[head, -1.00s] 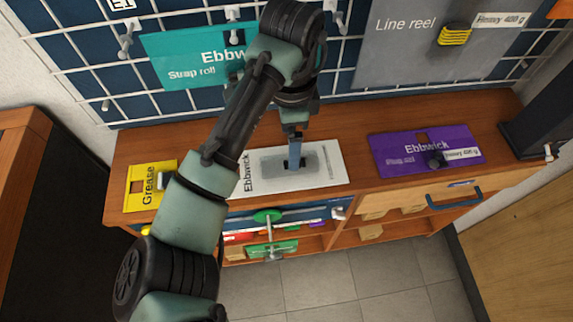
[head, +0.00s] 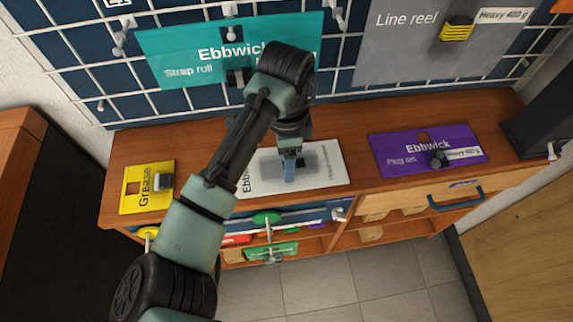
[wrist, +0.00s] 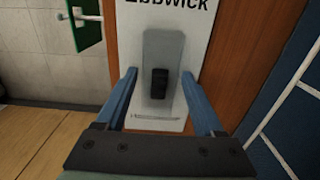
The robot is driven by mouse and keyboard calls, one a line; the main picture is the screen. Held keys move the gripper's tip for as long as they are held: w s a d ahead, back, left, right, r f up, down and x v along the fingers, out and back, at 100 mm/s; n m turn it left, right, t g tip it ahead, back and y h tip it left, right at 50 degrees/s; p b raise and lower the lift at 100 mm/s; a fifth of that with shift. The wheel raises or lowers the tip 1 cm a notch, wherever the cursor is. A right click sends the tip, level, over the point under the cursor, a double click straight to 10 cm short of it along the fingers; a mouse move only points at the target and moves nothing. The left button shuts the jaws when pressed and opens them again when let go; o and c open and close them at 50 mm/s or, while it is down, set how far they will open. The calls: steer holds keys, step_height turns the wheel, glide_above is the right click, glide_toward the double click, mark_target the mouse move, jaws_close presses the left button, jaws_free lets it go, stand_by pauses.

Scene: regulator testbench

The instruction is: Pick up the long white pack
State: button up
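The long white pack (head: 333,168) lies flat on the wooden bench top, marked "Ebbwick", with a grey panel in its middle. My gripper (head: 290,176) is over the middle of the pack and hides part of it. In the wrist view the white pack (wrist: 131,22) runs up between my gripper's fingers (wrist: 160,72). The fingers are open, one on each side of the grey panel. A small black block (wrist: 160,84) on the panel sits between them, apart from both. I cannot tell how far above the pack the fingertips are.
On the bench, a yellow "Grease" pack (head: 134,200) lies at left and a purple "Ebbwick" pack (head: 400,146) at right. Behind, a wire-grid panel holds a teal pack (head: 170,45) and a grey "Line reel" pack (head: 400,55).

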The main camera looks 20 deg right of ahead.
jaws_close()
